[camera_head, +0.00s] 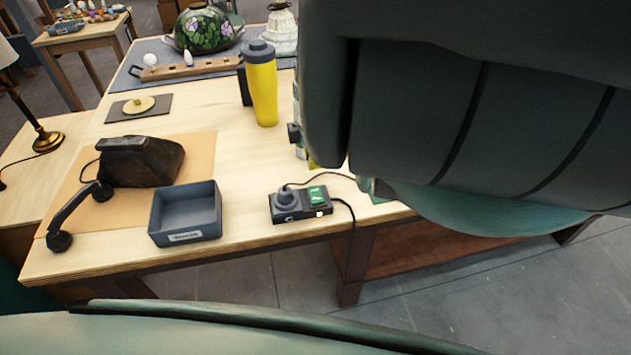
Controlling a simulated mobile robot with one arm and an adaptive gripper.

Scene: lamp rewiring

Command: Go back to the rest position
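The task names no object. A large part of my own arm fills the upper right of the head view, close to the camera. My gripper is not in view, so I cannot see whether it holds anything. A black power box (300,204) with a plug in it and a green switch sits at the front edge of the wooden table (240,165), left of my arm. Part of the table's right side is hidden behind my arm.
A grey open bin (186,213), an old black telephone (140,162) with its handset (76,217) off, a yellow bottle (262,85), a stained-glass shade (207,30) and a white shade (281,30) stand on the table. A brass lamp (46,138) is at left. Floor shows (430,300) in front.

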